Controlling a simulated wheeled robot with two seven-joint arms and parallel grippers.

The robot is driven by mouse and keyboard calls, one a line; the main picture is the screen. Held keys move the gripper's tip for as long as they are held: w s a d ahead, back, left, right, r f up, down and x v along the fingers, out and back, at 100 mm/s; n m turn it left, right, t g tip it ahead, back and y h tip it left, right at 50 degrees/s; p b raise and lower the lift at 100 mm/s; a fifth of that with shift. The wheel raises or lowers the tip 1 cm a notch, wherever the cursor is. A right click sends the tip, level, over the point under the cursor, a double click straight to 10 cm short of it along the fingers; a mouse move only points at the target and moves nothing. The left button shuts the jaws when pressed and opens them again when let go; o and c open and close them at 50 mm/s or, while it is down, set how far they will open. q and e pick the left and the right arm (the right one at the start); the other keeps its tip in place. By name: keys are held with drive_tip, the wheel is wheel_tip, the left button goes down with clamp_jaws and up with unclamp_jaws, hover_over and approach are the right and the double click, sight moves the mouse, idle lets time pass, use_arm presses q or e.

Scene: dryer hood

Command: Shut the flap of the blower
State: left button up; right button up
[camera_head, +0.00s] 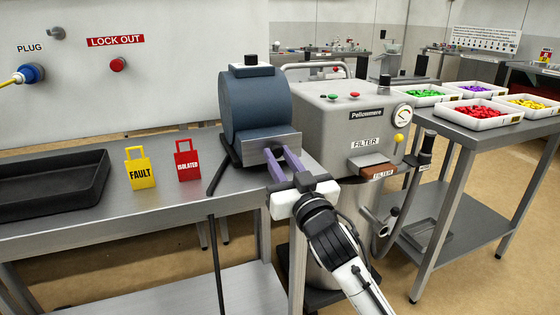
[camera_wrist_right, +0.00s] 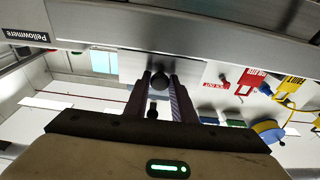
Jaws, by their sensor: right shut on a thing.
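The blower is a blue-grey drum (camera_head: 255,102) with a black cap on top, standing on the steel table beside the grey machine. A grey metal plate (camera_head: 257,152), seemingly its flap, slants out at the drum's lower front. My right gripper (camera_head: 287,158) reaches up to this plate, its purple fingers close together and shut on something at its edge. In the right wrist view a dark round knob (camera_wrist_right: 160,81) shows between the fingers (camera_wrist_right: 161,84); the exact grip is hard to see. My left gripper is out of view.
The grey Pellowmere machine (camera_head: 345,120) stands close at right, with a brown filter drawer (camera_head: 378,171) and a hose. A black tray (camera_head: 50,185), a yellow FAULT tag (camera_head: 140,168) and a red ISOLATED tag (camera_head: 187,161) are at left. Bare tabletop lies in front of the tags.

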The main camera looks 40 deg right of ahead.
drive_tip(key=o, duration=0.8)
drive_tip(key=shift+o, duration=1.1)
drive_tip(key=v, duration=1)
drive_tip(key=shift+s, duration=0.15)
drive_tip(key=shift+f, duration=0.1)
drive_tip(key=s+a+f+n+g+y+p, duration=0.2)
drive_tip(key=a+f+g, duration=0.15)
drive_tip(key=f, duration=0.55)
drive_tip(key=s+a+f+n+g+y+p, duration=0.1)
drive_tip(key=s+a+f+g+y+p, duration=0.3)
drive_tip(key=f, duration=0.6)
drive_tip(key=s+a+f+n+g+y+p, duration=0.1)
drive_tip(key=s+a+f+n+g, duration=0.1)
drive_tip(key=s+a+f, duration=0.8)
wheel_tip(320, 180, down, 4)
drive_tip(key=shift+s+f+g, duration=0.1)
drive_tip(key=shift+s+g, duration=0.55)
drive_tip(key=shift+s, duration=0.35)
